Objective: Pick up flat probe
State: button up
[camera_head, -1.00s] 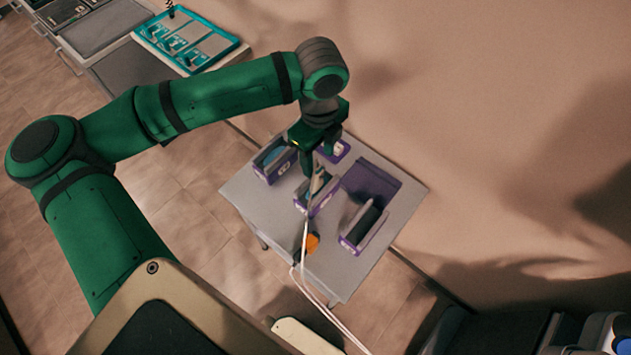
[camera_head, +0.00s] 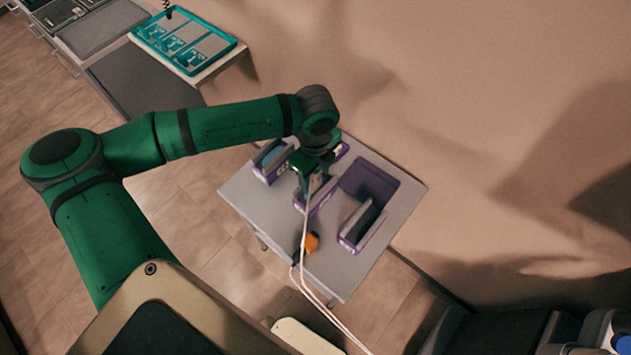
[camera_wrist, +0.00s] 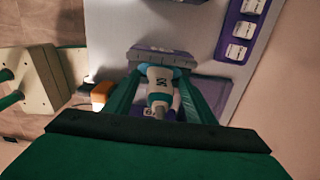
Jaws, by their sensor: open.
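A white and grey probe with a dark printed label (camera_wrist: 160,84) stands in the middle purple holder in the wrist view. I take it for the flat probe, though its shape is not clear. In the head view my arm and gripper mostly hide it, and its holder (camera_head: 322,199) shows below them. My gripper (camera_wrist: 162,73) is open, with one green finger on each side of the probe. Whether the fingers touch it cannot be told. In the head view my gripper (camera_head: 312,188) is down at the holder.
The holder stands on a small grey table (camera_head: 260,212). Nearby are a purple holder at left (camera_head: 272,162), another at right (camera_head: 362,230), a purple tray (camera_head: 385,184) and an orange object (camera_head: 311,242). White cables (camera_head: 303,256) run off the front. A teal tray (camera_head: 150,41) lies farther back.

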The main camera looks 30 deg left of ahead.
grip_shut()
jog(key=shift+r, duration=0.1)
